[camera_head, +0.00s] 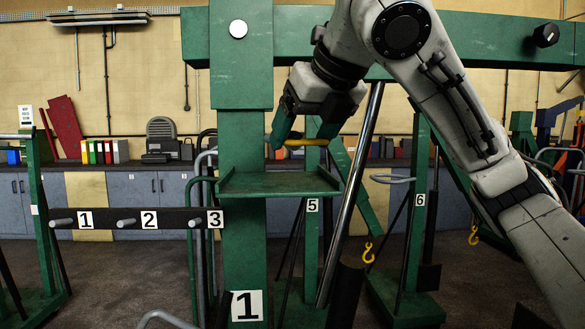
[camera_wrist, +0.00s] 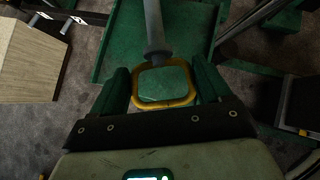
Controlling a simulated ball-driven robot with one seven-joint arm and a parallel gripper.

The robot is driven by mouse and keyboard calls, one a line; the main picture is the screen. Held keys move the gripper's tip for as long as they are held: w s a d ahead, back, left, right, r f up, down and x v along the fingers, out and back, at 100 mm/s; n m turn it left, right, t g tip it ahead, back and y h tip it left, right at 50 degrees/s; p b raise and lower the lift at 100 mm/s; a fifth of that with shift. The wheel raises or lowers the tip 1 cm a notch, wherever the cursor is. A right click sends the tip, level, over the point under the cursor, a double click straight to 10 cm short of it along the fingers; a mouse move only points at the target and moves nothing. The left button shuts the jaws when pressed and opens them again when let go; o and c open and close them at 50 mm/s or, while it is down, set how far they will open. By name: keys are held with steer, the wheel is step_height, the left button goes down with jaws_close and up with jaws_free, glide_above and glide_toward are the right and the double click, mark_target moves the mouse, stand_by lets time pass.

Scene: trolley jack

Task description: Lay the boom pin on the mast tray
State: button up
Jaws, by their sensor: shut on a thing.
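The boom pin shows in the wrist view as a grey shaft (camera_wrist: 153,28) with a collar and a yellow ring handle (camera_wrist: 186,101). In the head view only the yellow handle (camera_head: 306,142) shows clearly; the shaft is not visible there. My gripper (camera_head: 292,140) is shut on the pin, with its green fingers on both sides of the handle in the wrist view (camera_wrist: 163,88). The green mast tray (camera_head: 280,186) juts from the mast below my gripper, with a visible gap. The tray's bare surface (camera_wrist: 112,55) shows behind the shaft in the wrist view.
The green mast (camera_head: 241,130) stands just left of my gripper, under a thick green boom (camera_head: 490,38). A dark bar (camera_head: 170,220) with numbered pegs extends left of the mast. A slanted chrome rod (camera_head: 352,190) stands by the tray's right end. The tray top looks empty.

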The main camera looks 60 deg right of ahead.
steer(key=shift+w+a+f, duration=0.1)
steer(key=shift+w+f, duration=0.8)
steer(key=shift+f, duration=0.2)
steer(key=shift+w+f, duration=0.1)
steer(key=shift+f, duration=1.5)
steer(key=shift+f, duration=0.1)
steer(key=o, duration=1.1)
steer(key=v, duration=1.2)
steer(key=shift+p, duration=0.3)
